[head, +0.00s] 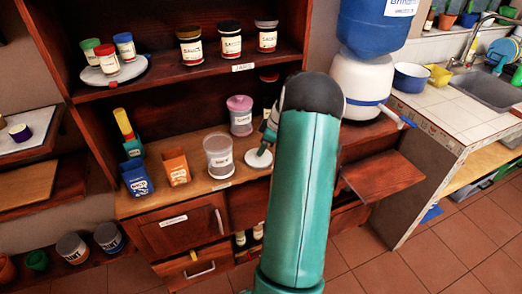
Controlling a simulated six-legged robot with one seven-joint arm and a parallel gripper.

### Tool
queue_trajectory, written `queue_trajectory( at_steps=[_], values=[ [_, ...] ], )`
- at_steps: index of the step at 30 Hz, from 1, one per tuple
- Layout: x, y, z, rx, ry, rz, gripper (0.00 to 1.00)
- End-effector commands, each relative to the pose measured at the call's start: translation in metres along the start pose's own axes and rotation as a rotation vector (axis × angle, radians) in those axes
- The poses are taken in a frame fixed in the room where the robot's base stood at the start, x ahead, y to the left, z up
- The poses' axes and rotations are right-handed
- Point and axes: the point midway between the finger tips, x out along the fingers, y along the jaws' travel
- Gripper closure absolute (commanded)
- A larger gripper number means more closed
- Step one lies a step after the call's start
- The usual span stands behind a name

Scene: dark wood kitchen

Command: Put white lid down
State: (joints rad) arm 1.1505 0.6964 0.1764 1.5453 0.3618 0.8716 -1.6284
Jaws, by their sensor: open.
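The white lid (257,161) is a flat disc near the front edge of the wooden cabinet shelf. It appears to lie flat there, just right of a grey see-through canister (219,160) with a label. My gripper (263,149) is open, with its tip right above the lid. My green arm hides most of the gripper and the area to its right. I cannot tell whether a fingertip touches the lid.
A canister with a pink lid (240,116) stands behind. Orange (176,167) and blue (136,177) boxes stand at left. Sauce jars (229,40) line the upper shelf. An open wooden door or drawer (383,176) juts out at right.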

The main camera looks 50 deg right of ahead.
Motion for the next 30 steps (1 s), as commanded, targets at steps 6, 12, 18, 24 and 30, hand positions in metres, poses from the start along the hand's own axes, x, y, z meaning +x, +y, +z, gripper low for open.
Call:
queue_trajectory(
  at_steps=[6,12,18,24,30],
  values=[
    [-0.051,0.001,0.0,0.0,0.0,0.004,0.51],
    [-0.081,0.001,0.001,0.0,-0.001,0.002,0.51],
    [-0.089,0.0,0.001,0.0,-0.001,0.001,0.51],
    [-0.092,-0.008,-0.013,-0.001,-0.009,0.0,0.51],
    [-0.111,-0.069,-0.09,0.017,-0.064,0.016,0.51]
  ],
)
